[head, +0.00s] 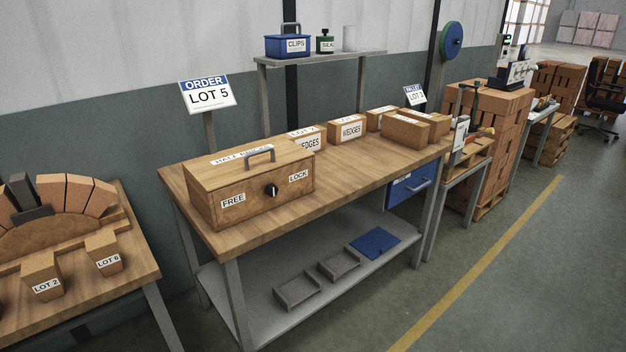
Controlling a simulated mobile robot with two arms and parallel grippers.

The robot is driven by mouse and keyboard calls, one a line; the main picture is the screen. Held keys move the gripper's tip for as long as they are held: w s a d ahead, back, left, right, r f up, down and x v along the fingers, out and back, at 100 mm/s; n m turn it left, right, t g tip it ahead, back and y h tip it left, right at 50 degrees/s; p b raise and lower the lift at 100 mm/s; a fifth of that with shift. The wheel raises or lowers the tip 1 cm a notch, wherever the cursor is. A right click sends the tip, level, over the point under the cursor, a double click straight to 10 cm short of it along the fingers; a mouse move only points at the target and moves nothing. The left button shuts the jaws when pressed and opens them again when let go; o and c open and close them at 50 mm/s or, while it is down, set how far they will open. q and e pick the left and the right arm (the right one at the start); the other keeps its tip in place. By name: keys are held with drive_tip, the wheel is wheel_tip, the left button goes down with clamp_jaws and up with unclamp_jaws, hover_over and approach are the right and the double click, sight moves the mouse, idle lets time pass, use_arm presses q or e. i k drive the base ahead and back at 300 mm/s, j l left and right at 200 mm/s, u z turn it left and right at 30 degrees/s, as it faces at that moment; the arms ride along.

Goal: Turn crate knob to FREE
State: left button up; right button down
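A wooden crate (215,190) with a grey handle on its lid stands on the left part of the wooden workbench. The lid is shut and carries a white label, partly readable as half bricks. On the crate's front is a black knob (271,191) with a light pointer mark. A FREE label (233,200) is to the left of the knob and a LOCK label (299,176) is to its right. The mark is too small to tell which label it points at. Neither of my grippers is in view.
Several wedge boxes (348,131) stand behind and right of the crate on the workbench (345,180). An ORDER LOT 5 sign (208,94) rises behind it. Another table (120,275) with a brick arch is at left. Floor (480,290) at front right is clear.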

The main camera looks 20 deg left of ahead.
sight(271, 190)
drive_tip(key=i+l+u, duration=0.6)
drive_tip(key=i+l, duration=0.2)
drive_tip(key=i, duration=0.1)
